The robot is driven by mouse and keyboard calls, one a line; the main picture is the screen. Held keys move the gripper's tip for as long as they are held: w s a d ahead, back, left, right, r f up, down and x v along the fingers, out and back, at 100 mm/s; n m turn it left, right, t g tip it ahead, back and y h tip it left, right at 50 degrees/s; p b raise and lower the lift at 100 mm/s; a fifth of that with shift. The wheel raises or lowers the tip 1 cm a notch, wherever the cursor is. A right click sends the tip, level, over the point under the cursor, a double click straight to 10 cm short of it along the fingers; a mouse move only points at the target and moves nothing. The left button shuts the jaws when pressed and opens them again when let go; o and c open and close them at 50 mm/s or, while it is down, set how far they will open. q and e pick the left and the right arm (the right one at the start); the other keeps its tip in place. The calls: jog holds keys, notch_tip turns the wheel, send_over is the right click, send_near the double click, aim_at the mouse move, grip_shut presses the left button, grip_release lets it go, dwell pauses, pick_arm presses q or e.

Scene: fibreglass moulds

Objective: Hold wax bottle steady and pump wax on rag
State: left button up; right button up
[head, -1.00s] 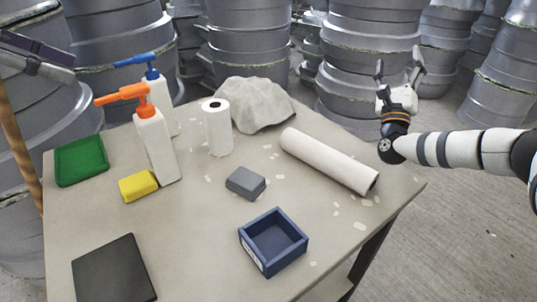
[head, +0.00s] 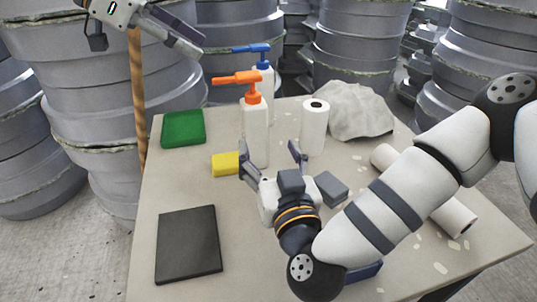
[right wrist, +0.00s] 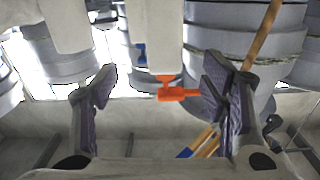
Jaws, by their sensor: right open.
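A white bottle with an orange pump (head: 256,130) stands upright on the table. A second white bottle with a blue pump (head: 263,75) stands just behind it. The frames do not show which holds wax. A crumpled grey-white rag (head: 355,112) lies at the back right. My right gripper (head: 272,154) is open and empty, fingers pointing at the orange-pump bottle from the front. In the right wrist view, which looks upside down, the orange pump (right wrist: 178,94) shows between the spread fingers (right wrist: 158,90). My left gripper (head: 142,42) is raised at the upper left, open and empty, clear of the table.
A paper roll (head: 313,128) stands right of the bottles. A yellow sponge (head: 225,164), green tray (head: 183,129), black slab (head: 188,243) and grey block (head: 331,188) lie around. My right arm partly hides a long white roll (head: 455,217) and a blue box (head: 362,272). Moulds stand behind.

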aim_at(257, 127)
jog(key=shift+n, duration=0.4)
jog(key=w+a, duration=0.1)
jog(key=w, duration=0.6)
jog(key=w+a, duration=0.1)
jog(key=w, duration=0.3)
jog(key=shift+w+a+f, duration=0.15)
jog(key=shift+w+a, duration=0.1)
jog(key=shift+a, duration=0.1)
jog(key=c, duration=1.4)
